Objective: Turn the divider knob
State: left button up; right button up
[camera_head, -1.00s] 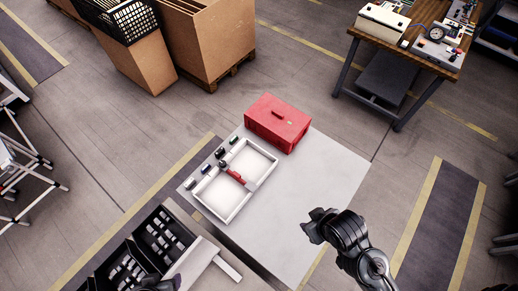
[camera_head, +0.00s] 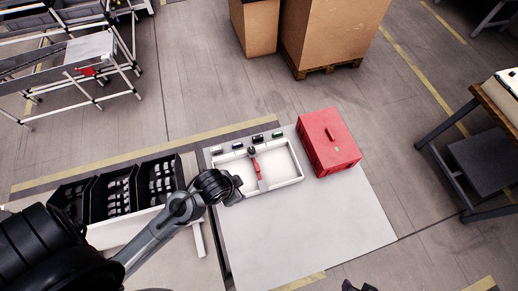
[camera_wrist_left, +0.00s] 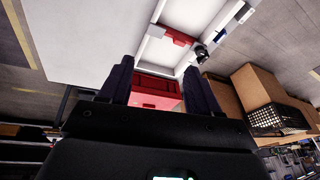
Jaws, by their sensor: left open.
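A white two-part tray (camera_head: 290,179) lies on the pale table (camera_head: 310,225). A divider with a red part (camera_head: 256,168) runs across its middle, with a small black knob (camera_head: 251,151) at its far end. In the left wrist view the red part (camera_wrist_left: 178,36) and black knob (camera_wrist_left: 200,53) show near the top. My left gripper (camera_head: 236,188) is at the tray's left front side, apart from the knob. In its wrist view its two fingers (camera_wrist_left: 157,68) are spread with nothing between them. Only a dark bit of my right gripper (camera_head: 360,287) shows at the bottom edge.
A red toolbox (camera_head: 328,142) stands right of the tray. Several small dark and green pieces (camera_head: 257,139) line the tray's far side. Black bins (camera_head: 110,193) stand to the left. The table's front part is clear.

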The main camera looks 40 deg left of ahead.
pick_arm(q)
jog(key=w+a+f+m+b, duration=0.1)
jog(key=w+f+m+b, duration=0.1)
jog(key=w+f+m, duration=0.45)
jog(key=m+g+b, duration=0.4)
jog(key=m+b, duration=0.4)
jog(key=m, duration=0.3)
send_near(251, 149)
jog(key=f+b, duration=0.1)
jog(key=f, duration=0.2)
jog(key=f+b, duration=0.1)
jog(key=f, duration=0.3)
jog(key=shift+s+d+f+b, duration=0.1)
jog(key=shift+s+f+b, duration=0.1)
jog(key=shift+b, duration=0.15)
jog(key=shift+f, duration=0.8)
jog(key=shift+c, duration=0.4)
